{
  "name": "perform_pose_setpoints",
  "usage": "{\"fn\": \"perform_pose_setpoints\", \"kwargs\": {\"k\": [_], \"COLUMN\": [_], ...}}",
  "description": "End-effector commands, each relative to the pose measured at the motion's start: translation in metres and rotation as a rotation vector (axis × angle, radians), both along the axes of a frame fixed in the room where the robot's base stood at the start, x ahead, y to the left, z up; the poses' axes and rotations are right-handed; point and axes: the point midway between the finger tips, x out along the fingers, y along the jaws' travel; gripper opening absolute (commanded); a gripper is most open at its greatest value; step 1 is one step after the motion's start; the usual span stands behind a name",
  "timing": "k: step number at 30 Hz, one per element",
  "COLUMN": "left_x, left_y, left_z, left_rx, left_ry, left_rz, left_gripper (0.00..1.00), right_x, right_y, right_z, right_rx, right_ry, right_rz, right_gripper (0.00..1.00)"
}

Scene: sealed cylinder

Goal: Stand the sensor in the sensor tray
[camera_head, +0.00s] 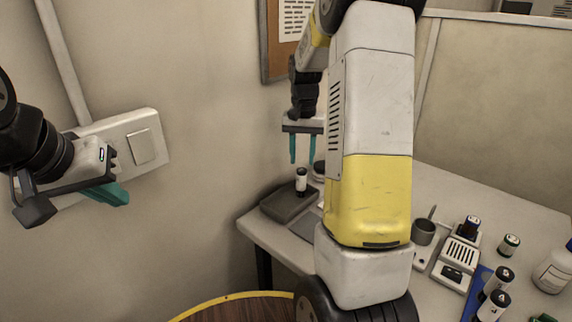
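A dark grey tray (272,207) lies at the left end of the table. A small cylinder with a black cap and a pale label (301,184), which looks like the sensor, stands upright in its back right part.
My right arm hides the table's middle. At right are a grey cup (424,232), a grey device with a slotted top (460,253), several labelled cylinders, a blue mat (475,295) and a white bottle (553,270). A round wooden top (235,312) is below the table's front.

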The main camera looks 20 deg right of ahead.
Motion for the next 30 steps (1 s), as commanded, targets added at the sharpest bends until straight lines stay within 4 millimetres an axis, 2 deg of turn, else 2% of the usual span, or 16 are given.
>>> {"fn": "perform_pose_setpoints", "kwargs": {"k": [7, 11, 15, 21, 27, 30], "left_x": [0.0, 0.0, 0.0, 0.0, 0.0, 0.0], "left_y": [0.0, 0.0, 0.0, 0.0, 0.0, 0.0], "left_z": [0.0, 0.0, 0.0, 0.0, 0.0, 0.0], "left_rx": [0.0, 0.0, 0.0, 0.0, 0.0, 0.0], "left_ry": [0.0, 0.0, 0.0, 0.0, 0.0, 0.0], "left_rz": [0.0, 0.0, 0.0, 0.0, 0.0, 0.0], "left_gripper": [0.0, 0.0, 0.0, 0.0, 0.0, 0.0], "right_x": [-0.003, -0.019, -0.057, -0.124, -0.188, -0.21], "right_y": [0.003, 0.016, 0.042, 0.08, 0.11, 0.119], "right_z": [0.026, 0.049, 0.085, 0.12, 0.131, 0.129], "right_rx": [0.003, 0.023, 0.053, 0.078, 0.076, 0.068], "right_ry": [-0.009, -0.06, -0.166, -0.324, -0.472, -0.526], "right_rz": [0.007, 0.046, 0.131, 0.27, 0.399, 0.444], "right_gripper": [0.37, 0.37, 0.37, 0.37, 0.37, 0.37]}}
